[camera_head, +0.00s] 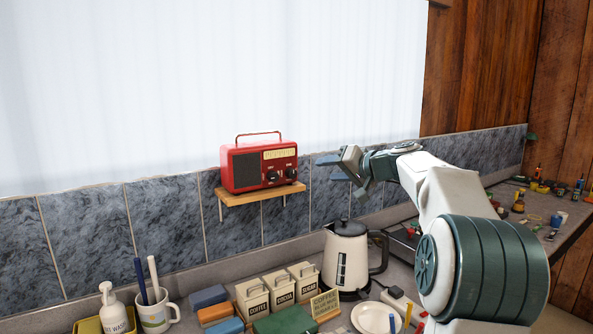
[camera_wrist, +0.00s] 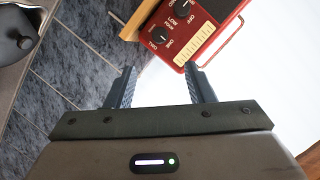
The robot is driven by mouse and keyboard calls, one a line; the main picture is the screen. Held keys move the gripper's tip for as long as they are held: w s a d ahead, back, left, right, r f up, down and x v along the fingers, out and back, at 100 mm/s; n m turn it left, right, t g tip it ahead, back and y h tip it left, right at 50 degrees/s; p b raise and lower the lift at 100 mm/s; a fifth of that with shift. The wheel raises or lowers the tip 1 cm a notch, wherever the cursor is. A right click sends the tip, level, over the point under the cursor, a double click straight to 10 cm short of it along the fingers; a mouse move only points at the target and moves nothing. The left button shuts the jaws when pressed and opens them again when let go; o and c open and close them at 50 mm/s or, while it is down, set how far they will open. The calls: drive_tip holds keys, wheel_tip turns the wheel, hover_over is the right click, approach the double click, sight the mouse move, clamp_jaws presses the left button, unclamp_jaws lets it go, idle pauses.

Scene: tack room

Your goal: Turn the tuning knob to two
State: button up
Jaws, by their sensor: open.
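A red radio (camera_head: 243,168) with a handle, a speaker grille and a pale dial stands on a small wooden shelf (camera_head: 262,195). Two black knobs sit below the dial. The tuning knob (camera_head: 290,178) is the right one; in the wrist view this knob (camera_wrist: 160,37) has ONE and TWO printed by it. Its pointer setting is too small to read surely. The other knob (camera_wrist: 183,5) has LOW and OFF beside it. My gripper (camera_head: 330,170) is open and empty, to the right of the radio and apart from it. Its two fingers (camera_wrist: 159,72) point toward the radio.
A kettle (camera_head: 345,258) stands on the counter below my gripper. Canisters (camera_head: 252,299), a mug (camera_head: 155,316), a soap bottle (camera_head: 113,312) and a white plate (camera_head: 368,318) are on the counter. The tiled wall (camera_head: 165,230) is behind the shelf. The space between gripper and radio looks clear.

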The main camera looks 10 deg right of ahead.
sight(294, 174)
drive_tip(key=p+x, duration=0.5)
drive_tip(key=x, duration=0.8)
drive_tip(key=shift+a+f, duration=0.15)
drive_tip(key=shift+a, duration=0.05)
drive_tip(key=c, duration=1)
